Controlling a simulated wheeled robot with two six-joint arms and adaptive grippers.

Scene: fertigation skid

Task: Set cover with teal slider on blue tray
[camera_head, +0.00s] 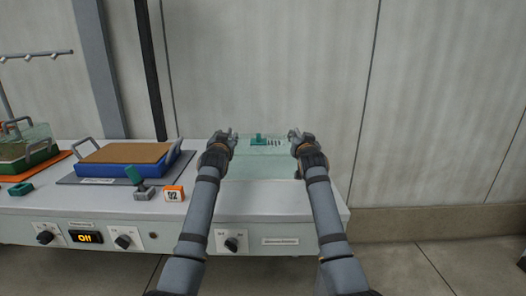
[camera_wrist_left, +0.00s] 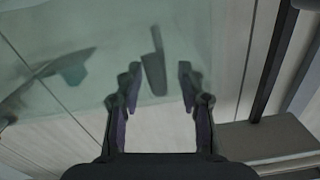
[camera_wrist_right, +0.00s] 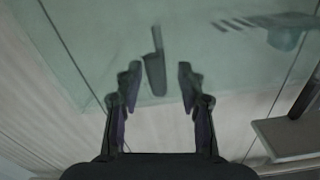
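The clear, greenish cover (camera_head: 258,168) lies at the right part of the bench, between my two grippers. Its teal slider (camera_head: 258,140) shows at its far side, beside a row of dark slots; the slider is also blurred in the left wrist view (camera_wrist_left: 73,70). My left gripper (camera_head: 226,136) is at the cover's left side and my right gripper (camera_head: 298,135) at its right side. In each wrist view the fingers stand apart, with a dark upright tab (camera_wrist_left: 154,72) (camera_wrist_right: 155,72) between them and gaps beside it. The blue tray (camera_head: 120,170), with brown contents and grey handles, sits left.
A dark mat (camera_head: 68,180) lies under the blue tray. A green tray (camera_head: 30,161) with a clear cover is at far left. A pole (camera_head: 150,70) rises behind.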

